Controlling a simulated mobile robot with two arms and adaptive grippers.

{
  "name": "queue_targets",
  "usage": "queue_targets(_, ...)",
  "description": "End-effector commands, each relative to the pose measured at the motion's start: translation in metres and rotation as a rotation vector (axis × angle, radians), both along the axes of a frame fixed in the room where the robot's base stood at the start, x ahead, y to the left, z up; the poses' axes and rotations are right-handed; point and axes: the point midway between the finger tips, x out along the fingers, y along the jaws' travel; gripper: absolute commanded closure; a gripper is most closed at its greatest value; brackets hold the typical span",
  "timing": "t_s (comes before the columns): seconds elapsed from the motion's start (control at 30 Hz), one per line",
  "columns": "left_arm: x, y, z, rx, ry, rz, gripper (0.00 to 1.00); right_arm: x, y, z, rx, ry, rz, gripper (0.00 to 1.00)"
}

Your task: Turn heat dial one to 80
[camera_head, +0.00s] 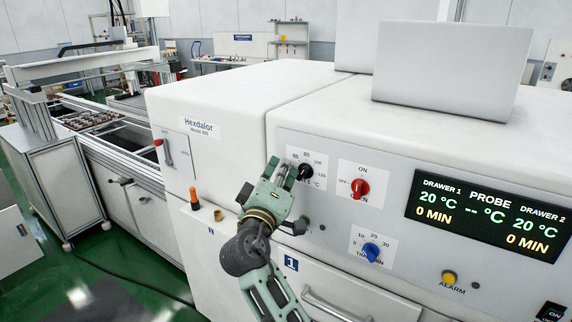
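Heat dial one is a black round knob (305,172) on a white scale plate (318,163) at the left of the oven's front panel. The plate carries printed numbers, with 80 near the top. The knob's pointer is too small to read. My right gripper (282,172), green and dark grey, reaches up from below. Its fingertips are just left of the knob and overlap the plate's left edge. They look a little apart, with nothing seen between them. Whether they touch the knob cannot be told. My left gripper is not in view.
A red ON/OFF knob (360,188) sits right of the dial, and a blue timer knob (371,250) below it. A display (489,214) shows 20 °C and 0 MIN for both drawers. A yellow alarm button (449,278) and a drawer handle (336,307) are lower down.

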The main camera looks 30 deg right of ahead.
Motion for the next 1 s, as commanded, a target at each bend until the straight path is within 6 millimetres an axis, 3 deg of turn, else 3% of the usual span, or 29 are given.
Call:
queue_targets(0.17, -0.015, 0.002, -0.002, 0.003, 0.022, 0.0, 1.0, -0.002, -0.001, -0.004, 0.005, 0.004, -0.009, 1.0)
queue_targets(0.53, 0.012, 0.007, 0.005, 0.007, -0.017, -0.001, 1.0, -0.003, -0.002, -0.003, -0.005, 0.026, -0.007, 1.0)
queue_targets(0.77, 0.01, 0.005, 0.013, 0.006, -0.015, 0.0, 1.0, -0.008, -0.003, -0.01, -0.048, 0.128, -0.008, 1.0)
queue_targets(1.0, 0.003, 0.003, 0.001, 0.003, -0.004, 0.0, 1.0, -0.007, -0.003, -0.02, -0.048, 0.13, -0.008, 1.0)
